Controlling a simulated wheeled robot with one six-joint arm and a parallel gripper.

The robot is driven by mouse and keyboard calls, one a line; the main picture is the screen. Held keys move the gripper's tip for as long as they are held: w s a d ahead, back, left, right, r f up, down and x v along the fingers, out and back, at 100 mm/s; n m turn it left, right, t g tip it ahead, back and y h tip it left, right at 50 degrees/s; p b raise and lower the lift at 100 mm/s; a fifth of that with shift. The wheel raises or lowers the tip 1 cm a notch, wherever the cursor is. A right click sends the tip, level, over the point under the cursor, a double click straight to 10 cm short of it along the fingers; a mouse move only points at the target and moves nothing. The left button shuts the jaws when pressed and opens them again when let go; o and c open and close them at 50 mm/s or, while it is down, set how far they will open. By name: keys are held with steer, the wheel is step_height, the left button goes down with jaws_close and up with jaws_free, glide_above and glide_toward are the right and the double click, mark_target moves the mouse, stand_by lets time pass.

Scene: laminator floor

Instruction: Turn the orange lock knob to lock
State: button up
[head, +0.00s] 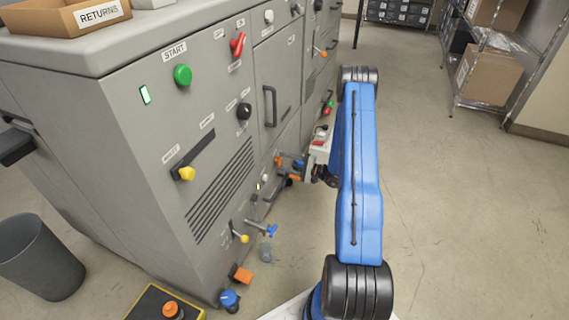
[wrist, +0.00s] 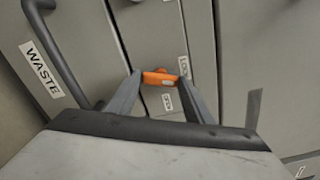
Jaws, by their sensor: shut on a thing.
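The orange lock knob (wrist: 160,77) is in the middle of the wrist view, on a grey cabinet panel. My gripper (wrist: 160,80) is shut on it, with one finger on each side. A label reading OPEN (wrist: 167,102) is just below the knob, and another label (wrist: 183,67), partly hidden by a finger, is to its right. In the head view my gripper (head: 284,163) reaches the low front of the grey machine, with orange showing at its fingertips. The knob's turn angle is hard to tell.
A dark door handle (wrist: 68,50) and a WASTE label (wrist: 42,68) are left of my gripper. Open floor (head: 440,220) lies to the right.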

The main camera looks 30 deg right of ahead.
steer(key=shift+s+n, duration=0.1)
steer(key=shift+n, duration=2.1)
steer(key=o, duration=1.1)
steer(key=shift+c, duration=0.2)
steer(key=v, duration=1.7)
steer(key=shift+s+d+f, duration=0.1)
steer(key=shift+s+d, duration=0.05)
steer(key=shift+d, duration=0.05)
